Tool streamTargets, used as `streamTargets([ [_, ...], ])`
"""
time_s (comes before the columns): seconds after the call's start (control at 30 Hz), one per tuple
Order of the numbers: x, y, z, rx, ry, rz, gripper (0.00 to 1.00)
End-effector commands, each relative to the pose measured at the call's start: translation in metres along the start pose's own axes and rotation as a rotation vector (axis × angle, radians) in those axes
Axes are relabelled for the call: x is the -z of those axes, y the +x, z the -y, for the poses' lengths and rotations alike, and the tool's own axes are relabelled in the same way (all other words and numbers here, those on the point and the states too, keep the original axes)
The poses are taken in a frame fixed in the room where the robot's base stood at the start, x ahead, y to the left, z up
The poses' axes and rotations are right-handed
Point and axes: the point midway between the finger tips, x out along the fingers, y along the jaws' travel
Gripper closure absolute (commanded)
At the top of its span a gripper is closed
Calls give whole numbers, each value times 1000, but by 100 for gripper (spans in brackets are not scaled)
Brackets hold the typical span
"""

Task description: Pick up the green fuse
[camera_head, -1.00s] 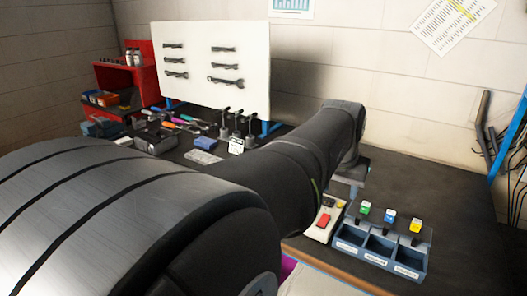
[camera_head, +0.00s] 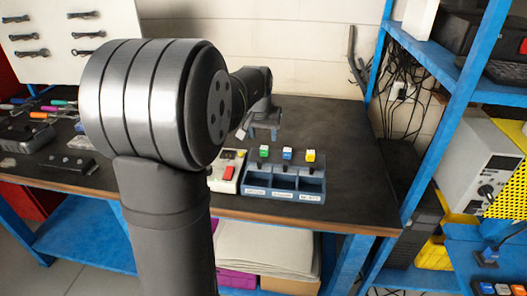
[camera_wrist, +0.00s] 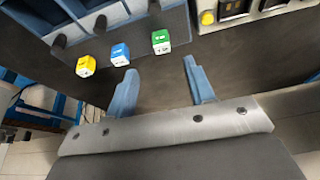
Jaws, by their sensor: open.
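The green fuse (camera_head: 264,151) stands upright at the left end of a row at the back of a blue-grey fuse tray (camera_head: 262,192). In the wrist view the green fuse (camera_wrist: 161,41) is ahead of and between my open fingers, apart from them. My gripper (camera_head: 264,134) hangs above and behind the row in the head view, pointing down. Its two blue fingers (camera_wrist: 162,82) are spread and empty in the wrist view. A blue fuse (camera_head: 287,154) and a yellow fuse (camera_head: 310,156) stand to the right of the green one.
A control box with a red switch (camera_head: 229,173) stands just left of the tray. Tools lie on the left of the dark bench (camera_head: 352,180). A blue shelf frame (camera_head: 432,110) rises at the right. The bench right of the tray is clear.

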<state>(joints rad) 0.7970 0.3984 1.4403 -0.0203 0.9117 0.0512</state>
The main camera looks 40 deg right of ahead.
Motion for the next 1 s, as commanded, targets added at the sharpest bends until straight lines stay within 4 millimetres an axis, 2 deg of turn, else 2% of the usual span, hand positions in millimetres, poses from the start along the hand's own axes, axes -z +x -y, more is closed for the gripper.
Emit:
streamTargets([
  [0.1,0,16,0,0,0,1,51],
  [0.37,1,31,1,0,0,1,51],
  [0.63,3,69,3,1,-1,0,51],
  [0.9,3,75,3,1,-1,-4,51],
  [1.0,3,74,3,1,-1,-4,69],
])
